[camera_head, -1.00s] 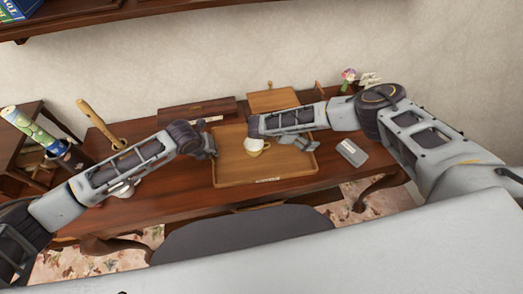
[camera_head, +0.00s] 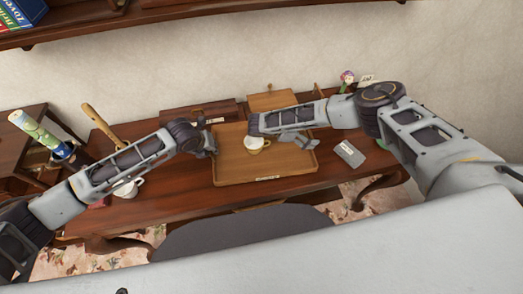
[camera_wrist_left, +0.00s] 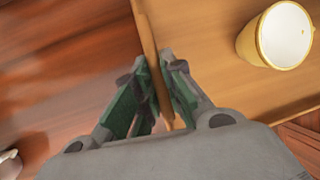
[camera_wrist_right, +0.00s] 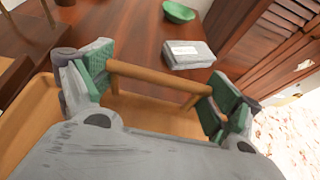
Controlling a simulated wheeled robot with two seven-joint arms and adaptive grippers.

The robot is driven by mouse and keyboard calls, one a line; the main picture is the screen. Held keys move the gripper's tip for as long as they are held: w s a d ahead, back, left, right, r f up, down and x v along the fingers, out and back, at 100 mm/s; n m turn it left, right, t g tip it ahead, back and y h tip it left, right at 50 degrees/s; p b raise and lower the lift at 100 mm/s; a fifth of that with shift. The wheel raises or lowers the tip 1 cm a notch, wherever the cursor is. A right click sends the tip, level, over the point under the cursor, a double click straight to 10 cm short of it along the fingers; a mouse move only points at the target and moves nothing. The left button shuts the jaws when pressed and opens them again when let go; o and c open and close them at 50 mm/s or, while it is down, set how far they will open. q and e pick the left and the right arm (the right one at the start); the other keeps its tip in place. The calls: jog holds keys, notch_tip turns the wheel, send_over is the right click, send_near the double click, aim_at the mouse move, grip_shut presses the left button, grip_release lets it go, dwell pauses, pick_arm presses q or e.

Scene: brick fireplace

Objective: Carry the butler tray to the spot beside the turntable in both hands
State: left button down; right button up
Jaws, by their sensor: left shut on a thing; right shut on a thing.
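The butler tray (camera_head: 232,168) is a rectangular wooden tray with raised sides, at the middle of the dark wooden table. A white-and-yellow cup (camera_head: 257,143) stands on it, and also shows in the left wrist view (camera_wrist_left: 283,35). My left gripper (camera_head: 208,146) is shut on the tray's left wall, one finger on each side of it (camera_wrist_left: 157,95). My right gripper (camera_head: 304,142) is at the tray's right side. In the right wrist view its fingers (camera_wrist_right: 158,92) hold the rail handle between them. I cannot clearly identify the turntable.
Behind the tray are a dark red-brown case (camera_head: 185,114) and a tan wooden box (camera_head: 272,100). A grey box (camera_head: 349,154) lies to its right, with a green bowl (camera_wrist_right: 179,12) beyond. A white cup (camera_head: 128,189) stands at the left. A flower (camera_head: 347,78) is at the back right.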

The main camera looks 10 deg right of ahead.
pick_arm(q)
jog(key=shift+r+p, duration=1)
jog(key=shift+r, duration=0.2)
pick_arm(e)
jog(key=shift+r, duration=1.2)
pick_arm(q)
jog(key=shift+f, duration=0.1)
pick_arm(e)
jog(key=shift+f, duration=0.1)
pick_arm(q)
jog(key=shift+f+b, duration=0.25)
jog(key=shift+b, duration=0.1)
pick_arm(e)
jog(key=shift+f, duration=0.25)
pick_arm(q)
jog(key=shift+d, duration=0.1)
pick_arm(e)
jog(key=shift+d, duration=0.15)
